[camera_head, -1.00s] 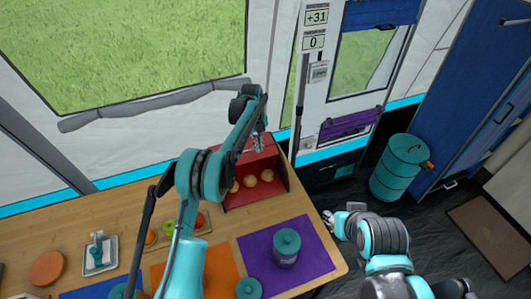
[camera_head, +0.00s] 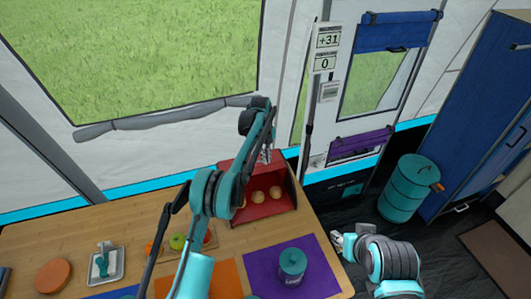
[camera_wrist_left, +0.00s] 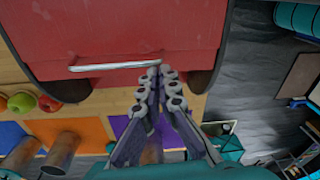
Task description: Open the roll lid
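The red bread box (camera_head: 227,172) stands at the far right of the wooden table. Its front is open in the head view, and several round buns (camera_head: 257,197) show inside. In the left wrist view, its red lid (camera_wrist_left: 130,30) has a pale bar handle (camera_wrist_left: 110,66) along its lower edge. My left gripper (camera_head: 266,155) is at the top of the box. In the left wrist view, its fingertips (camera_wrist_left: 161,75) are close together at the handle's right end, apparently shut, not clasping the bar. My right gripper (camera_head: 338,239) is low, beyond the table's right edge; its fingers are unclear.
A purple mat (camera_head: 325,276) with a lidded teal-topped jar (camera_head: 292,266) lies in front of the box. A teal barrel (camera_head: 405,190) stands on the floor at right. The tent wall is close behind.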

